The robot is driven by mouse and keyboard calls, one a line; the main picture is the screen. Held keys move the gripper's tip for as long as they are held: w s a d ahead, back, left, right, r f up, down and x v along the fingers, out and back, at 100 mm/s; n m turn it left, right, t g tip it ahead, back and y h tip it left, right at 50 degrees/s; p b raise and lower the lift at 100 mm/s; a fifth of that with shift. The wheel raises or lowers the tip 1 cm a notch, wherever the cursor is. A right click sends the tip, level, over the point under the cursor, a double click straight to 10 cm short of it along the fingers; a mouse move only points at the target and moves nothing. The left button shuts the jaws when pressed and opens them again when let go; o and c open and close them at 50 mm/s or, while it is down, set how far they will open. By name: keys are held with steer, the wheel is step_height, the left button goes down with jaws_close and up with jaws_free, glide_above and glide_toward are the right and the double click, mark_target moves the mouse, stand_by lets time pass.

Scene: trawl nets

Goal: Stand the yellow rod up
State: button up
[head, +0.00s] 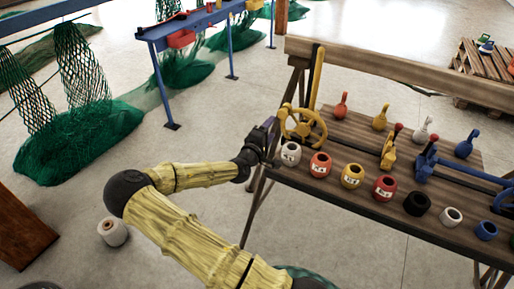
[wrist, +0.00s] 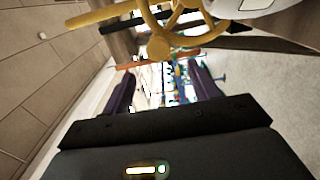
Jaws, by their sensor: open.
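A long yellow rod (head: 316,78) rises beside a dark bar at the left end of the workbench, by the back beam. I cannot tell its exact lean. In the wrist view the yellow rod (wrist: 98,15) runs across the top left, beside a dark bar. A yellow spoked wheel (head: 303,123) stands at the bench's left end, just in front of the rod. My gripper (head: 271,131) is left of the wheel, at the bench's end. In the wrist view my gripper (wrist: 163,88) is open, with nothing between its dark purple fingers.
The wooden bench (head: 335,190) holds a row of coloured pots, several small bottle-like pieces, a yellow lever (head: 389,148) and a blue lever (head: 425,158). A wooden beam (head: 400,70) runs along its back.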

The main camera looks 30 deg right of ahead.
steer(key=v, duration=0.9)
steer(key=shift+s+a+b, duration=0.2)
steer(key=shift+b, duration=0.1)
steer(key=shift+f, duration=0.1)
